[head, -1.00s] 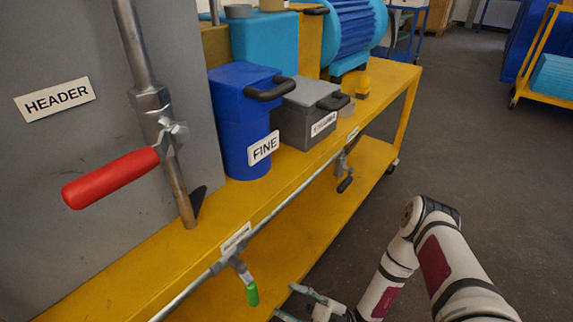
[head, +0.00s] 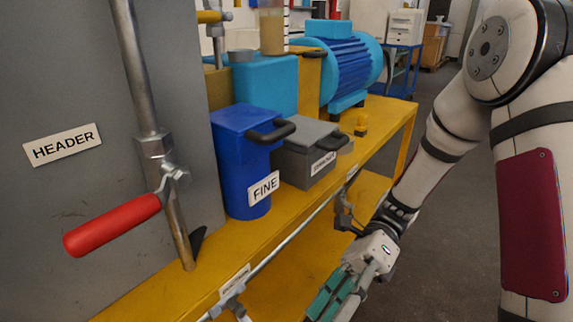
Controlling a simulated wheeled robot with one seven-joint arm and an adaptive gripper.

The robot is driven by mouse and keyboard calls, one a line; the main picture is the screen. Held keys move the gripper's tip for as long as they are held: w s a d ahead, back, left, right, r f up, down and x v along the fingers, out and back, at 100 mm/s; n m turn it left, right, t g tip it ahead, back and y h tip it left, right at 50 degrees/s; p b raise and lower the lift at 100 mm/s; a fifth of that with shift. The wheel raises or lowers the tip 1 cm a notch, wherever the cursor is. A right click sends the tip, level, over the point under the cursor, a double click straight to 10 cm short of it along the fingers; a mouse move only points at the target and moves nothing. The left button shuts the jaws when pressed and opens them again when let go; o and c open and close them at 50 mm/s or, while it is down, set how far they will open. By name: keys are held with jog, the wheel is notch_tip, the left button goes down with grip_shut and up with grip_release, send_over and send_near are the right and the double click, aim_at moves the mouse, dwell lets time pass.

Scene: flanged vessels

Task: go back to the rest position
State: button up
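My gripper (head: 336,298) is at the bottom middle of the head view, in front of the yellow bench's lower shelf. Its teal-padded fingers point down and left, and their tips are close to or past the bottom edge, so I cannot tell whether they are open. I see nothing held in it. My arm rises along the right side, bent at a large joint at the top right.
The yellow bench (head: 285,213) carries a blue FINE vessel (head: 238,160), a grey vessel (head: 303,152) and a blue motor (head: 345,70). A red-handled valve (head: 112,224) stands before the grey HEADER panel (head: 60,205).

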jog(key=s+d+r+n+t+h, duration=1.05)
jog(key=s+d+n+t, duration=0.2)
jog(key=n, duration=0.55)
notch_tip(320, 180, up, 39)
jog(key=t+p, duration=0.4)
jog(key=p, duration=3.4)
jog(key=shift+s+a+n+p, duration=0.2)
jog(key=shift+s+n+p, duration=0.1)
jog(key=shift+s+p, duration=0.05)
jog(key=shift+f+t, duration=0.1)
jog(key=shift+t, duration=0.15)
jog(key=shift+c, duration=0.2)
